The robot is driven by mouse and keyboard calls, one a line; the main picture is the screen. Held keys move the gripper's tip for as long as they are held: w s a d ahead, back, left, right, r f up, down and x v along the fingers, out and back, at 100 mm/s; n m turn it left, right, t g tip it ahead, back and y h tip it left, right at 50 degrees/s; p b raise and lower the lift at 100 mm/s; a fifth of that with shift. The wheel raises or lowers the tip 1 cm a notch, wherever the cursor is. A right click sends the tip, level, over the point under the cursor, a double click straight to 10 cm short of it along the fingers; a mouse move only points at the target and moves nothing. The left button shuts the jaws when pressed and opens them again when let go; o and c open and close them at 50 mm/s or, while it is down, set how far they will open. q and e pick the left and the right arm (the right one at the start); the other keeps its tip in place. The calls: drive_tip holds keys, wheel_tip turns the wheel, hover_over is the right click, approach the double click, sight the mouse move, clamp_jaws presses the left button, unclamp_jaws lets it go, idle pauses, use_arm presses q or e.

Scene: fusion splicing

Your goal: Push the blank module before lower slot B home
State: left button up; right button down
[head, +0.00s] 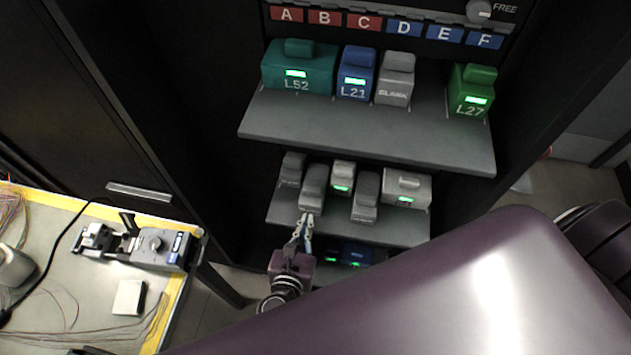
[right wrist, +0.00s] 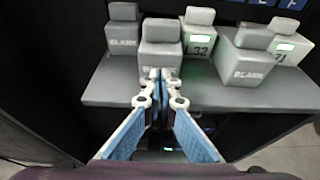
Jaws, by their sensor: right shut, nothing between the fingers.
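On the lower shelf, the grey blank module (head: 313,188) second from the left sits further forward than the modules on either side of it. It is also in the right wrist view (right wrist: 160,56), upright. My right gripper (head: 307,222) is shut and empty, its fingertips (right wrist: 160,77) together at the lower front of this module. I cannot tell whether they touch it. The tips hide part of its front face. Slot B behind the module is hidden. My left gripper is not in view.
A blank module (head: 291,170) stands to its left, a lit L32 module (right wrist: 198,38) to its right. Another blank module (head: 366,195) also juts forward. The upper shelf (head: 370,135) overhangs with several modules. A workbench (head: 60,215) with a splicer stands left.

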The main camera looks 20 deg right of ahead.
sight(313, 194)
drive_tip(key=shift+w+d+p, duration=0.15)
drive_tip(key=shift+w+d, duration=0.7)
drive_tip(key=shift+w, duration=0.4)
drive_tip(key=shift+w+d+p, duration=0.2)
drive_tip(key=shift+w+d, duration=0.6)
drive_tip(key=shift+w, duration=0.4)
drive_tip(key=shift+w+d+p, duration=0.15)
drive_tip(key=shift+w+d, duration=0.7)
drive_tip(key=shift+w, duration=0.4)
drive_tip(key=shift+s+a+p, duration=0.15)
drive_tip(key=shift+s+a, duration=0.6)
drive_tip(key=shift+s, duration=0.35)
drive_tip(key=shift+s+a+p, duration=0.2)
drive_tip(key=shift+s+a, duration=0.55)
drive_tip(key=shift+s, duration=0.4)
drive_tip(key=shift+s+a+p, duration=0.15)
drive_tip(key=shift+s+a, duration=0.6)
drive_tip(key=shift+s, duration=0.35)
